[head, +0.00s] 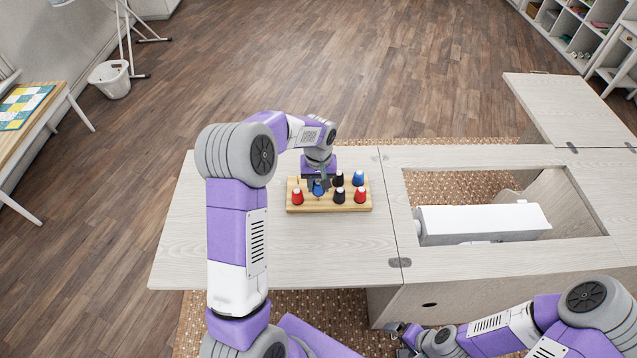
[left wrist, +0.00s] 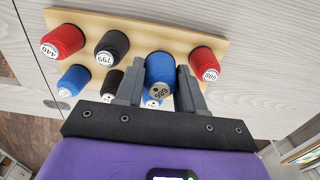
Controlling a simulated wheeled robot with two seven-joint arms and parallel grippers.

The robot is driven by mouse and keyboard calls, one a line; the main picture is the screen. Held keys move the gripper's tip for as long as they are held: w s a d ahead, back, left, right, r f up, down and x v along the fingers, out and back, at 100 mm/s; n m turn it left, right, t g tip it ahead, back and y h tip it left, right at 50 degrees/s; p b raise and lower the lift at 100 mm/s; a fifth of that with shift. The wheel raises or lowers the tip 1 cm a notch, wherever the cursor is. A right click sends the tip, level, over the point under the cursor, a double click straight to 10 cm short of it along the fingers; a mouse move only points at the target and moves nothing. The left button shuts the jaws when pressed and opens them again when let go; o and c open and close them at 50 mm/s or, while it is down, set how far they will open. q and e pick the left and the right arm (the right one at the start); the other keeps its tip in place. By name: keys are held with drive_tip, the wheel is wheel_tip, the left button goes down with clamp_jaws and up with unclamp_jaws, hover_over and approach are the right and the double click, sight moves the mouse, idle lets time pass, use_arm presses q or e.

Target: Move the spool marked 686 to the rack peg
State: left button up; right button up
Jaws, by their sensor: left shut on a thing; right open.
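The blue spool marked 686 (left wrist: 160,72) stands between the fingers of my left gripper (left wrist: 158,90), which is shut on it. In the head view that blue spool (head: 319,188) is in the gripper over the wooden rack (head: 330,208). It looks raised a little above its neighbours, but I cannot tell whether it is clear of its peg. A thin bare peg (head: 298,180) seems to show at the rack's back left. Another blue spool (left wrist: 152,102) is partly hidden behind the fingers in the wrist view. My right gripper (head: 405,338) is open and empty at the bottom, away from the rack.
Red spool 803 (left wrist: 203,65) and black spool 799 (left wrist: 112,46) stand close on either side. Red spool 446 (left wrist: 62,41) and other blue and black spools crowd the rack. The cabinet top (head: 215,230) around it is clear. A white machine (head: 480,222) lies in the opening at right.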

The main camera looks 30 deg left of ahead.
use_arm(q)
drive_tip(key=shift+f+b, duration=0.7)
drive_tip(key=shift+f, duration=0.5)
drive_tip(key=o, duration=1.1)
drive_tip(key=shift+r, duration=0.1)
wheel_tip(320, 180, up, 7)
drive_tip(key=shift+r+p, duration=0.2)
drive_tip(key=shift+p, duration=0.8)
drive_tip(key=shift+r, duration=0.1)
